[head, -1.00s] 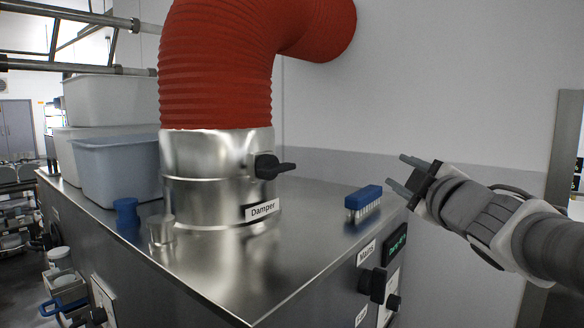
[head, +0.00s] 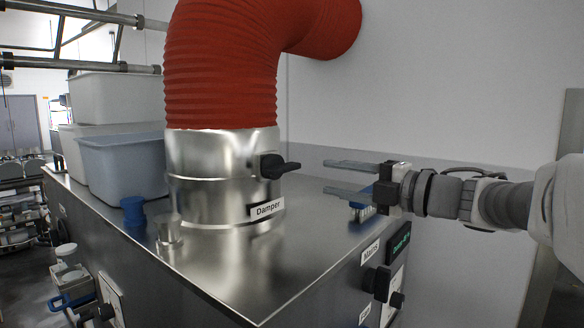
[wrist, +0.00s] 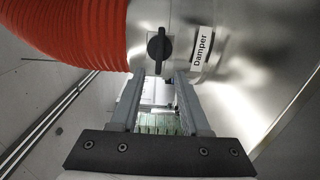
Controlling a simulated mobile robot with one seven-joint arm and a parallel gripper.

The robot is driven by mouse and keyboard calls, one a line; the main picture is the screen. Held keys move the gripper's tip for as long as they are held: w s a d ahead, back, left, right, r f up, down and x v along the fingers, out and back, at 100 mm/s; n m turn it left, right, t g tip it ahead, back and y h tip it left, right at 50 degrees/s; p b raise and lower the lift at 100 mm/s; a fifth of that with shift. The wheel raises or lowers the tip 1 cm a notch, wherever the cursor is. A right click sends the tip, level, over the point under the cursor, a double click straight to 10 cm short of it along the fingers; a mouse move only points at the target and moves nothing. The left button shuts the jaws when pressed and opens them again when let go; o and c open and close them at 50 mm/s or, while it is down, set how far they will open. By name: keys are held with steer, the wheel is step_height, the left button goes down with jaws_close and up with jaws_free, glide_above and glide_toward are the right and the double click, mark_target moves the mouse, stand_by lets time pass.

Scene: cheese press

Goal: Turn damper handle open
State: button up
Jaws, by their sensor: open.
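The black damper handle (head: 279,166) sticks out from the right side of the shiny metal collar (head: 200,176). In the head view its lever lies roughly horizontal, pointing right. My gripper (head: 328,177) is open and empty to the right of the handle, its fingers pointing left towards it with a gap between. In the wrist view the handle (wrist: 158,47) shows beyond and between the two open fingers (wrist: 157,80), apart from them. The white "Damper" label (head: 267,208) is on the collar below the handle.
A red ribbed hose (head: 221,70) rises from the collar. A blue brush (head: 361,212) lies behind my gripper, partly hidden. Stacked tubs (head: 122,165), a blue weight-like piece (head: 133,211) and a metal one (head: 168,232) stand left. The steel top (head: 270,262) is bare in front.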

mark_target(288, 170)
steer(key=p+x, duration=0.1)
steer(key=x, duration=1.1)
steer(key=shift+w+a, duration=0.15)
steer(key=shift+w, duration=0.05)
jaws_close()
